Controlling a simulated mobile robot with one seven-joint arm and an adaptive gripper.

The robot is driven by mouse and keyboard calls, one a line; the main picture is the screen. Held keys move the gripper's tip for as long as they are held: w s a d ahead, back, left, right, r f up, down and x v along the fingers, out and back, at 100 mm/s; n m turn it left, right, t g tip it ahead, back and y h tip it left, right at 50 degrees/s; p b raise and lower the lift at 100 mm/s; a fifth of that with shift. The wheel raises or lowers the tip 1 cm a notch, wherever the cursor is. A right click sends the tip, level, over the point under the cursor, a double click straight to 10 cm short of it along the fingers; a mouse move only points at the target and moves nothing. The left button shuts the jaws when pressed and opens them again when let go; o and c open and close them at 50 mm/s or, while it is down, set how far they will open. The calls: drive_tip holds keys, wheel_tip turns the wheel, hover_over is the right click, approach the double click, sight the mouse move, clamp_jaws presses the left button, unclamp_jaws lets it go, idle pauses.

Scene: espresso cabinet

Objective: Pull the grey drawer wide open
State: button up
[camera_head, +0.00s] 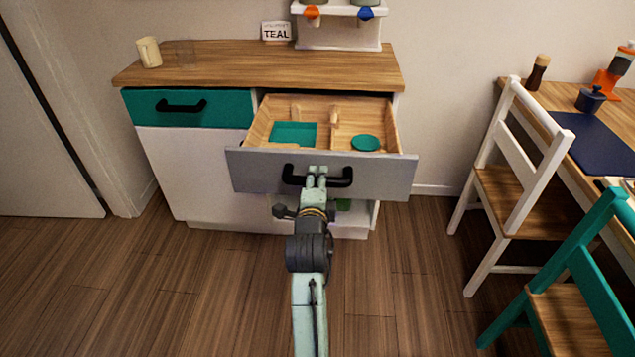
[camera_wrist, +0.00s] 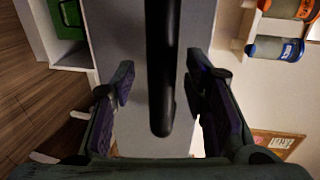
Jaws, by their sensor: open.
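The grey drawer (camera_head: 388,180) is pulled far out of the right side of the cabinet, and its wooden inside shows. It holds a teal square tray (camera_head: 293,135) and a teal round dish (camera_head: 365,143) in separate compartments. A black bar handle (camera_head: 346,176) is on its grey front. My gripper (camera_head: 317,172) is at the middle of this handle. In the wrist view the handle (camera_wrist: 162,70) runs between the two open fingers of my gripper (camera_wrist: 160,92), with gaps on both sides. The grey front (camera_wrist: 120,30) lies behind it.
The teal drawer (camera_head: 150,108) on the left is shut. A white chair (camera_head: 515,150) and a teal chair (camera_head: 590,270) stand at the right. The floor left of my arm is clear.

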drive_tip(key=v, duration=0.6)
drive_tip(key=shift+s, duration=0.25)
drive_tip(key=shift+r, duration=0.1)
